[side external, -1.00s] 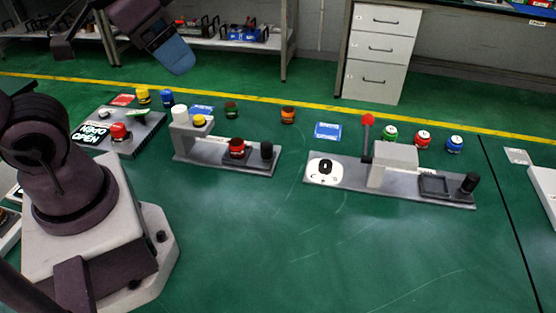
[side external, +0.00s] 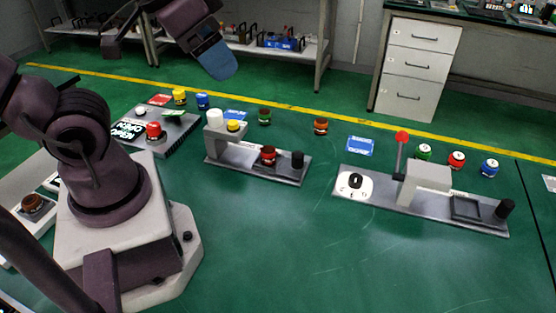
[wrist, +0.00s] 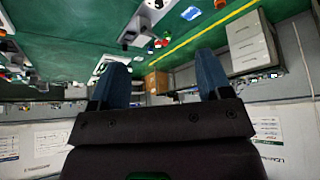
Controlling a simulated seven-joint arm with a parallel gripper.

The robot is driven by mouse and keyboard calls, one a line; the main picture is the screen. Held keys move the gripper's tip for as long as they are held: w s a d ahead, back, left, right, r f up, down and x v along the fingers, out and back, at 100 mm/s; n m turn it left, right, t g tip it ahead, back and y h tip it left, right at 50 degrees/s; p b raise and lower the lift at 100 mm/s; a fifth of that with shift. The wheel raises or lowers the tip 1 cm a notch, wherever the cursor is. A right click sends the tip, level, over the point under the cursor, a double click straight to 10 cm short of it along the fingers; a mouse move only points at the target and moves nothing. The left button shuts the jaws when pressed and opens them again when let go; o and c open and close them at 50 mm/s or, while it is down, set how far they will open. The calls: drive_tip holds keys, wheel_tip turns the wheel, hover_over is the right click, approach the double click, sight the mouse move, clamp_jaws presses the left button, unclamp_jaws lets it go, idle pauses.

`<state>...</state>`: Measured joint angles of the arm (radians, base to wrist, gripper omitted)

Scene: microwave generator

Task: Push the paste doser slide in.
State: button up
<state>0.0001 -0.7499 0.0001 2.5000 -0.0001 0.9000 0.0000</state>
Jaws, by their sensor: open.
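The middle station, which looks like the paste doser, has a grey base (side external: 230,162) and a raised block carrying a white cylinder (side external: 215,118) and a yellow button (side external: 233,126). A red container (side external: 268,155) sits to the right of the block, apart from it. A black knob (side external: 297,160) stands at the right end, so the slide appears to be out. My gripper (side external: 213,58) is high above and behind the stations in the side view, touching nothing. In the wrist view my gripper (wrist: 162,62) shows two blue fingers wide apart with nothing between them.
To the right stands another station with a dial (side external: 354,182), a red-tipped lever (side external: 402,137) and a tray (side external: 466,208) with its own black knob (side external: 504,209). A panel with a red button (side external: 154,130) is at left. Several small jars stand behind. The front green surface is clear.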

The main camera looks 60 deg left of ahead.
idle(0.3)
drive_tip(key=shift+c, duration=1.4)
drive_tip(key=n+g, duration=0.1)
drive_tip(key=g, duration=0.5)
approach(298, 153)
drive_tip(key=shift+s, duration=0.1)
wheel_tip(298, 153, down, 12)
drive_tip(key=shift+f, duration=0.25)
